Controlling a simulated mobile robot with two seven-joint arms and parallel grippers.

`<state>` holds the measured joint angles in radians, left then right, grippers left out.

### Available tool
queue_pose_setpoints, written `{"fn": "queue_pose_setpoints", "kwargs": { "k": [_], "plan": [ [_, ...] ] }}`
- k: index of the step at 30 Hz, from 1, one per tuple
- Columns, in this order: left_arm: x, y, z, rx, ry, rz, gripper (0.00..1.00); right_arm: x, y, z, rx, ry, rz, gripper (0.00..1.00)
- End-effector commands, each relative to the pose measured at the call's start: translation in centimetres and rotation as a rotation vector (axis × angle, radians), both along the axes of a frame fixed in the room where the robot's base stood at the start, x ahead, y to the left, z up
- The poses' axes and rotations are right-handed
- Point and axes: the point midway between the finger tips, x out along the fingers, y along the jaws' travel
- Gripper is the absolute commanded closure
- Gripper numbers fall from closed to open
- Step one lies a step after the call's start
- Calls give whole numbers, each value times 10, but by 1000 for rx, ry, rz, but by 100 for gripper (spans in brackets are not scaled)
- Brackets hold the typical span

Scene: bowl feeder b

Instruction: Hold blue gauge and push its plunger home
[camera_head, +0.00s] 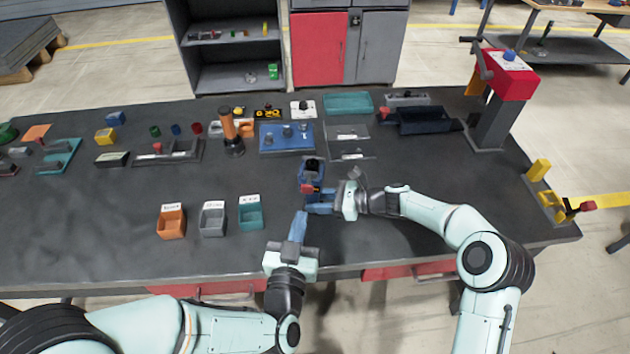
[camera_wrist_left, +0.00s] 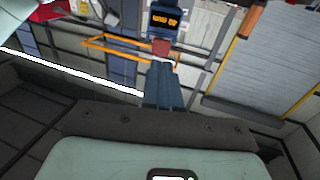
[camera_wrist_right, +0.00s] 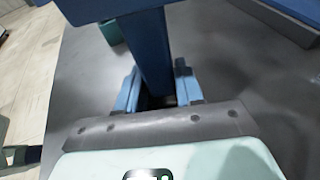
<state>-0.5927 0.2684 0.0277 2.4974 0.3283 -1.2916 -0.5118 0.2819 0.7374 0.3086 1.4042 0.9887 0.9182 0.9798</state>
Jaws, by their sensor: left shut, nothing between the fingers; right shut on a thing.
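The blue gauge (camera_head: 312,168) stands upright over the middle of the table, and its lit orange display shows in the left wrist view (camera_wrist_left: 164,20). Its red plunger (camera_head: 307,188) faces the table's front edge and also shows in the left wrist view (camera_wrist_left: 160,47). My right gripper (camera_head: 312,200) is shut on the gauge's blue lower part, which runs between its fingers in the right wrist view (camera_wrist_right: 152,55). My left gripper (camera_head: 303,215) is shut and empty, its tips just in front of the plunger (camera_wrist_left: 161,64). I cannot tell whether they touch it.
Orange (camera_head: 172,223), grey (camera_head: 212,219) and teal (camera_head: 251,213) bins stand left of the grippers. A blue fixture (camera_head: 287,138) and an orange-handled tool (camera_head: 229,130) stand behind. A red press (camera_head: 505,75) stands at the right.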

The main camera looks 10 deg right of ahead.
Motion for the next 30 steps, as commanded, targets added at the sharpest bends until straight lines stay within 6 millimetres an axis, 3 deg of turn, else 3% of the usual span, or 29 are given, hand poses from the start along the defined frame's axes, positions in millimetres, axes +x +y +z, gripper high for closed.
{"fn": "queue_pose_setpoints", "kwargs": {
  "k": [6,12,30],
  "plan": [
    [26,-6,0,0,0,3,100,0,0,1,1,0,0,100],
    [41,-10,0,0,0,2,100,0,0,1,1,0,0,100],
    [44,-10,0,-1,0,2,100,0,0,1,1,0,0,100]
  ]
}}
